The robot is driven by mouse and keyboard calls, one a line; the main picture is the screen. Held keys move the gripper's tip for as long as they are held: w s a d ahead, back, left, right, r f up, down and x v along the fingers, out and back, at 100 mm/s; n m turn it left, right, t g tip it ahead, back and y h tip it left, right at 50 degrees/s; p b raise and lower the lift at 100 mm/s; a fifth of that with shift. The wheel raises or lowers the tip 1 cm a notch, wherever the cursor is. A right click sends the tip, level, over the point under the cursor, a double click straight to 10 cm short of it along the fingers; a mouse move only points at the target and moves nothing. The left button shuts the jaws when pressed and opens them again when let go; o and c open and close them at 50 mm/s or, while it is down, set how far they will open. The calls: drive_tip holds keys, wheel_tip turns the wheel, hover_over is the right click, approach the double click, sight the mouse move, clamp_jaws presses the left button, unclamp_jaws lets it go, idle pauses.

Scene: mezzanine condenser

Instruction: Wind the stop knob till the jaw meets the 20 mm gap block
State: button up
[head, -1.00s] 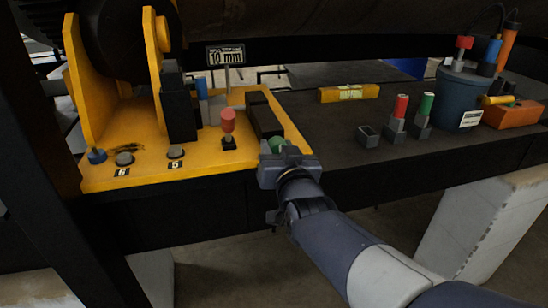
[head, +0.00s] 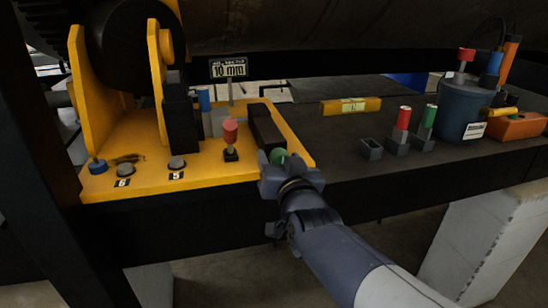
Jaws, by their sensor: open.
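A green knob (head: 278,156), apparently the stop knob, sits at the front right of the yellow plate (head: 215,171). My gripper (head: 280,166) is at the knob with open fingers beside it; whether they touch it is hidden. Behind it lies a dark bar (head: 265,126), perhaps the jaw. A grey block with a blue grip (head: 204,100) stands between this bar and a tall black block (head: 182,122). I cannot read its size or tell whether the bar touches it. The sign (head: 229,69) behind reads 10 mm.
A red-topped lever (head: 230,138) stands left of my gripper. Buttons marked 6 (head: 125,170) and 5 (head: 177,162) are at the front left.

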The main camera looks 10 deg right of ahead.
drive_tip(key=shift+s, duration=0.1)
drive_tip(key=s+p, duration=0.3)
drive_tip(key=s, duration=0.7)
drive_tip(key=shift+s+a, duration=0.15)
drive_tip(key=shift+s, duration=0.2)
idle(0.3)
